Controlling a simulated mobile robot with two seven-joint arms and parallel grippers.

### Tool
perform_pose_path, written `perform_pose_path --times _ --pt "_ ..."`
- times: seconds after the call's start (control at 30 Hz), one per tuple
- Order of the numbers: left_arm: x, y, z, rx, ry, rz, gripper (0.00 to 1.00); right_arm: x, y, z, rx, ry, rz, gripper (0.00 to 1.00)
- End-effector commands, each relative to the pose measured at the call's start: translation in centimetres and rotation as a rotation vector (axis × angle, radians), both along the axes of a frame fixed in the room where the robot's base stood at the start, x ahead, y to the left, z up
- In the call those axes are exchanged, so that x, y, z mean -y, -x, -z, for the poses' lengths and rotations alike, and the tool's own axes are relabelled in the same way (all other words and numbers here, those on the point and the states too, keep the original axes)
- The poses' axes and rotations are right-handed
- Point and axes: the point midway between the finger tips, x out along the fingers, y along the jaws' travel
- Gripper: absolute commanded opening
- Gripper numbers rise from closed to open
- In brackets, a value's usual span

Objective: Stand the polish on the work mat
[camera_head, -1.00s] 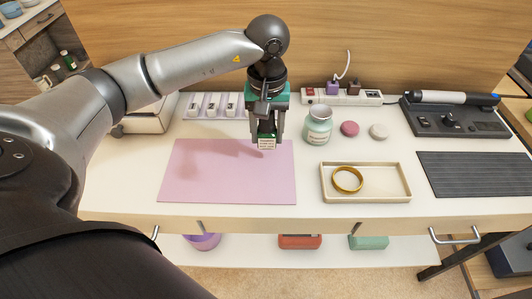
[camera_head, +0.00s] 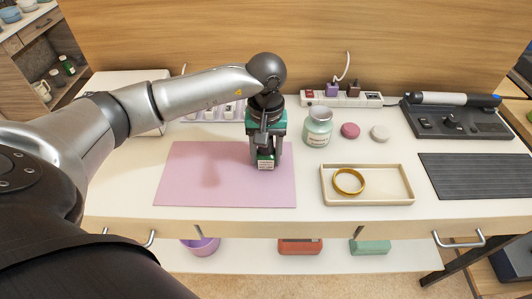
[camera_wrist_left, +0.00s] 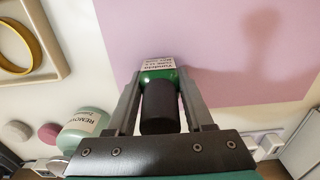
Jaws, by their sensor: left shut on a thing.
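The polish is a small green bottle (camera_head: 265,165) with a white label; its black cap (camera_wrist_left: 160,106) shows in the left wrist view. My left gripper (camera_head: 264,156) is shut on it, with one finger on each side. The bottle looks upright, label toward me, over the right part of the pink work mat (camera_head: 195,185). Its base is at or just above the mat; I cannot tell if it touches. The mat also shows in the left wrist view (camera_wrist_left: 225,35). My right gripper is not in view.
A cream tray (camera_head: 391,198) with a gold ring (camera_head: 348,190) lies right of the mat. A remover jar (camera_head: 317,130), a pink disc (camera_head: 350,130) and a pale disc (camera_head: 380,133) stand behind it. A power strip (camera_head: 368,99) is at the back. The mat's left part is clear.

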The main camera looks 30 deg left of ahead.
Motion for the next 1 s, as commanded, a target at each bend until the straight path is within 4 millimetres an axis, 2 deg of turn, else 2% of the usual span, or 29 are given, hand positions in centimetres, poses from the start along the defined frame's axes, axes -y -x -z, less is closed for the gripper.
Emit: perform_pose_path --times 0.1,0.13,0.4,0.8,1.0 --pt "0.0 0.0 0.2 0.001 -0.001 0.000 0.00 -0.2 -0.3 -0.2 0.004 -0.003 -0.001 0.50" --pt "0.0 0.0 0.2 0.000 0.000 0.000 0.53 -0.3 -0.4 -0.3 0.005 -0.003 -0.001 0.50" --pt "0.0 0.0 0.2 0.000 0.000 0.000 0.82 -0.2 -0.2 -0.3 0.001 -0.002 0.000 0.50" --pt "0.0 0.0 -0.2 0.000 0.000 0.000 0.82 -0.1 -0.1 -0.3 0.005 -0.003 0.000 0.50" --pt "0.0 -0.1 -3.0 0.003 -0.001 0.000 0.82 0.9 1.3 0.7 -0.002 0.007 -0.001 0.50"
